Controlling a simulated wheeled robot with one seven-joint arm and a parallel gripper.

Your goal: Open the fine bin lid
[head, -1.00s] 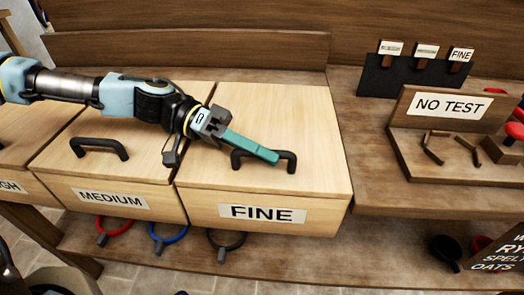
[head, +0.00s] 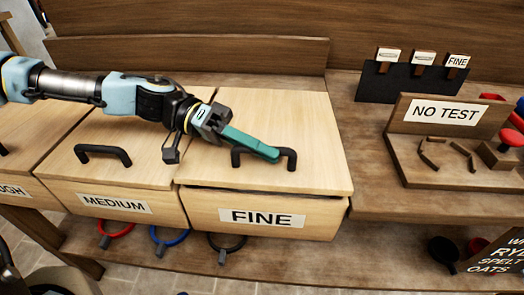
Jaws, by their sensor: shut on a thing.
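The fine bin (head: 313,218) is a pale wooden box with a white "FINE" label on its front. Its lid (head: 315,130) has its front edge raised slightly, with a dark gap above the front panel. A black bar handle (head: 290,163) stands near the lid's front. My gripper (head: 268,154), with green fingers, reaches in from the left and is shut on the handle. The fingers hide part of the handle's bar.
The medium bin (head: 150,208) with its own black handle stands left, lid shut. At right are a "NO TEST" stand (head: 447,113) with small brown pieces and a black rack (head: 405,88) holding labelled tags. Coloured rings hang below the bins.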

